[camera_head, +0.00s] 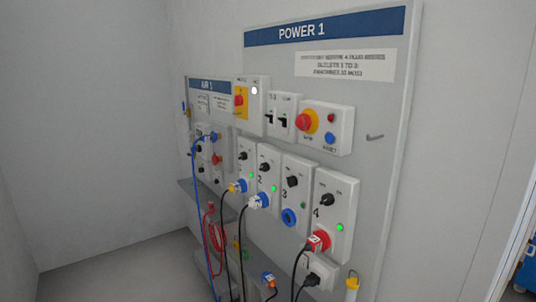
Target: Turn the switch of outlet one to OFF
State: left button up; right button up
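Outlet one (251,152) is the leftmost of several grey outlet boxes in a row on the POWER 1 panel (375,110). Its black rotary switch (243,156) is small in this view, and I cannot read which way it points. A green lamp (251,174) on this outlet looks lit. Neither of my grippers is in view.
Outlets two (266,179), three (296,164) and four (335,186) stand to the right. Outlet three's blue socket (289,217) is empty. Above are breakers (282,118) and a red stop button (307,121). The AIR 1 panel (208,86) with hoses is left.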

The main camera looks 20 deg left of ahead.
aim_at(243, 156)
jog(key=i+j+z, duration=0.1)
jog(key=j, duration=0.35)
jog(key=i+j+z, duration=0.15)
jog(key=j, duration=0.3)
jog(key=i+j+z, duration=0.1)
jog(key=j, duration=0.35)
jog(key=i+j+z, duration=0.1)
jog(key=i+j, duration=0.15)
jog(key=j, duration=0.25)
jog(key=i+j+z, duration=0.15)
jog(key=j, duration=0.35)
jog(key=k, duration=0.05)
